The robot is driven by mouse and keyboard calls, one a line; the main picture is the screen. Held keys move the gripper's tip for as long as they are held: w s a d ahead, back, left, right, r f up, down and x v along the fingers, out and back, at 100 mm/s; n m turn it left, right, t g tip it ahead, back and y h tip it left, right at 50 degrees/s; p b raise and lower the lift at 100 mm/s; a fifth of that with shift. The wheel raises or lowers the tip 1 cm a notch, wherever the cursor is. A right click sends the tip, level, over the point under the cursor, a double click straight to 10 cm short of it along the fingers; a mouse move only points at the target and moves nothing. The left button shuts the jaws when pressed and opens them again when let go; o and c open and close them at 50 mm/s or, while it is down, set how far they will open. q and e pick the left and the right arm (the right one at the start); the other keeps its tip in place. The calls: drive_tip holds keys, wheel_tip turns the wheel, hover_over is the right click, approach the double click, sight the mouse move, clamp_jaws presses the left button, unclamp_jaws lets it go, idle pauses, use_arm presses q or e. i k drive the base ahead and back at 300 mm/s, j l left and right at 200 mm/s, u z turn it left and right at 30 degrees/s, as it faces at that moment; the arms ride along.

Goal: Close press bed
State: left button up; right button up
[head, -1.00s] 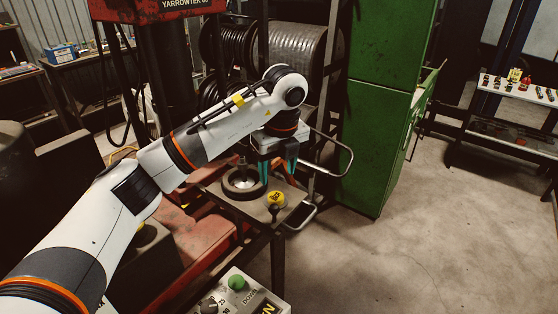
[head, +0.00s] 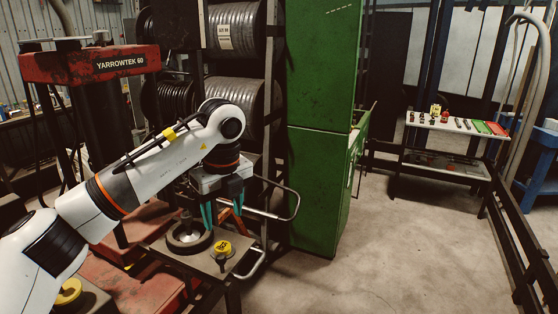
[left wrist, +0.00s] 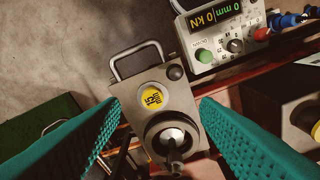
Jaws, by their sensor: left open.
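The press bed (head: 213,262) is a flat grey plate sticking out to the right of the red press (head: 90,66). A dark ring (head: 189,239) with a metal piece in it and a yellow-topped part (head: 222,248) sit on the plate. In the left wrist view the bed (left wrist: 180,98) has a metal loop handle (left wrist: 129,58) at its far end. My left gripper (head: 222,212) has teal fingers pointing down over the bed, open and empty. In the left wrist view its fingertips (left wrist: 160,104) lie on either side of the bed. Contact is unclear. My right gripper is out of view.
A green cabinet (head: 318,190) stands close behind the bed, with hose reels (head: 234,100) on a rack beside it. A control box (left wrist: 222,38) reading 0 mm and 0 kN shows in the left wrist view. The floor (head: 380,260) at right is clear.

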sight(199, 256)
drive_tip(key=k+l, duration=0.55)
drive_tip(key=k, duration=0.2)
